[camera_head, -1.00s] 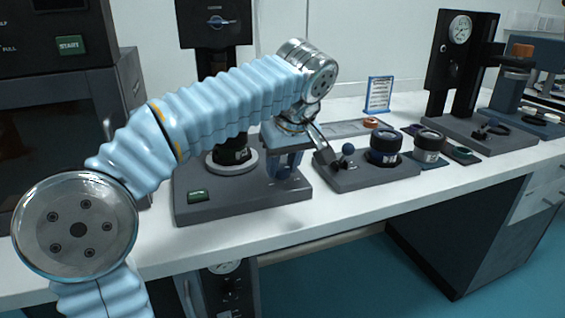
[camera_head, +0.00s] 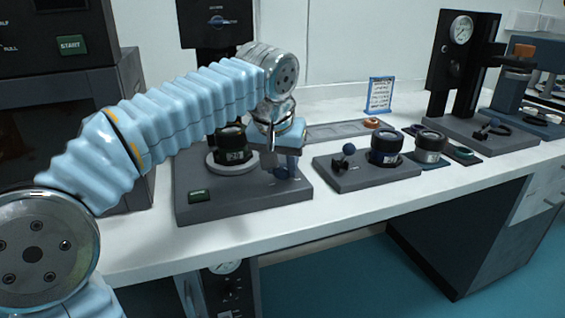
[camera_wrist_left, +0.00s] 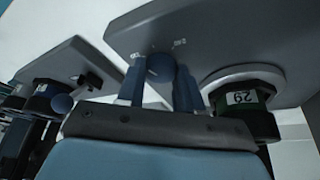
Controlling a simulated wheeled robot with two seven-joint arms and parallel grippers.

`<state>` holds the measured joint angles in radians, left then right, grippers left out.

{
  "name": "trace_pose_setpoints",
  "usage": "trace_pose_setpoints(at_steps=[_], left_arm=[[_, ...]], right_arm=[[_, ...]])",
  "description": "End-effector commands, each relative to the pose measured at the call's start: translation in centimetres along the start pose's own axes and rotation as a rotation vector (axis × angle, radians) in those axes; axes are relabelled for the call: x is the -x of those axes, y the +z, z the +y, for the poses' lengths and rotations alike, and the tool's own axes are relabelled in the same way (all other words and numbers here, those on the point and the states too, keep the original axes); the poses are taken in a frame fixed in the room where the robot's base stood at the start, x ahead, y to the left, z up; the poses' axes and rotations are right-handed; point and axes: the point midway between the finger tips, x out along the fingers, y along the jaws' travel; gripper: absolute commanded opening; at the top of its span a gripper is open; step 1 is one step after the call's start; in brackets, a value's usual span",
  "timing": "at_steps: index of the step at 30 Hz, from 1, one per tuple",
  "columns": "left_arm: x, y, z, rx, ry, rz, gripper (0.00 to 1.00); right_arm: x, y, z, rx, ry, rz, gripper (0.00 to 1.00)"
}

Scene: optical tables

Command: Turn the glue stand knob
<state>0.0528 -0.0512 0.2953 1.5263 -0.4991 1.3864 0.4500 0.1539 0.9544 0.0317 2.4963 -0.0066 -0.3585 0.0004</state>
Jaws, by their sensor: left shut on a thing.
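The glue stand (camera_head: 240,207) is a grey base with a black column at its back, a green button and a black labelled cylinder (camera_head: 233,146) on a round plate. My left gripper (camera_head: 277,168) points down over the right part of the base. In the left wrist view my left gripper (camera_wrist_left: 160,90) is shut on a blue round knob (camera_wrist_left: 160,67) between its two fingers, beside printed marks on the base. The black cylinder (camera_wrist_left: 243,103) stands close to the right finger there. In the head view the arm and gripper hide much of the knob. My right gripper is not in view.
Right of the stand, a grey tray (camera_head: 365,180) bears a ball-ended lever (camera_head: 346,156) and a dark blue cylinder (camera_head: 386,147). Another black cylinder (camera_head: 430,147) stands beyond. A framed sign (camera_head: 379,95) stands behind. The white table's front strip is clear.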

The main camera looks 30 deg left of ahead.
Motion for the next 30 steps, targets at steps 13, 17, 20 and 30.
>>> trace_pose_setpoints(at_steps=[13, 17, 20, 30], left_arm=[[0.03, -0.11, -0.25, -0.388, 0.162, 0.002, 0.05], [0.00, -0.13, -0.29, -0.502, 0.210, 0.001, 0.05], [-0.02, -0.17, -0.36, -0.590, 0.246, 0.001, 0.05], [-0.08, -0.28, -0.48, -0.887, 0.369, 0.000, 0.05]], right_arm=[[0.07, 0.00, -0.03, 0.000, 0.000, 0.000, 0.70], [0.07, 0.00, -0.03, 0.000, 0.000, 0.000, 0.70], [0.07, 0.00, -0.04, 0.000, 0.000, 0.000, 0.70], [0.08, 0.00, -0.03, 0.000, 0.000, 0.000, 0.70]])
